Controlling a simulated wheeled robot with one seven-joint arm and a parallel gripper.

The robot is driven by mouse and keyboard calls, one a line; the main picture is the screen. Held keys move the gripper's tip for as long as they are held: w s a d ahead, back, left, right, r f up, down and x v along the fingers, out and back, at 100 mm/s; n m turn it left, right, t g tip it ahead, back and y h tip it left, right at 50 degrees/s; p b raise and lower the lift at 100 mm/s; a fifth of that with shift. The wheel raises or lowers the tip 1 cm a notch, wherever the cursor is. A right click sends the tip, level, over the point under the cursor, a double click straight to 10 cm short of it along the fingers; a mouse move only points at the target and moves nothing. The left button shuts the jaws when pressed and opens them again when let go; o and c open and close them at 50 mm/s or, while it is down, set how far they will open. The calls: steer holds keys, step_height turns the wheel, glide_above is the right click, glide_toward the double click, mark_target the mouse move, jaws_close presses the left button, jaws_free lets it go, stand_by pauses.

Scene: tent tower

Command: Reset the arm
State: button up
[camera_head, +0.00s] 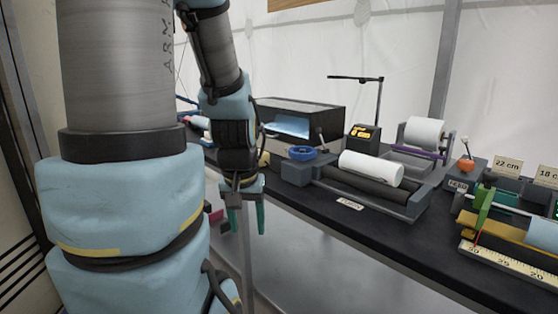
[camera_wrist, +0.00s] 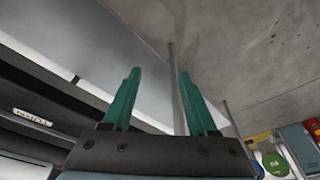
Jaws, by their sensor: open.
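My gripper (camera_head: 246,219) hangs pointing down in front of the near edge of the black bench (camera_head: 372,238), in the middle left of the head view. Its two green fingers are apart, with nothing between them. In the wrist view my gripper (camera_wrist: 158,100) also shows open and empty, with the bench edge to the left and bare grey floor beyond. My arm fills the left of the head view, bent with the forearm coming down. It hides part of the bench's left end.
On the bench stand a roller device with a white roll (camera_head: 371,169), a dark box (camera_head: 297,120), a blue ring (camera_head: 301,153) and a ruler (camera_head: 510,266). A tent pole (camera_head: 446,60) rises behind. Coloured items (camera_wrist: 276,162) show at the wrist view's lower right.

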step_height(320, 180, down, 30)
steer(key=s+g+b, duration=0.1)
steer(key=b, duration=2.7)
step_height(320, 180, up, 34)
steer(key=p, duration=3.4)
steer(key=shift+s+r+p, duration=0.2)
steer(key=shift+p, duration=0.2)
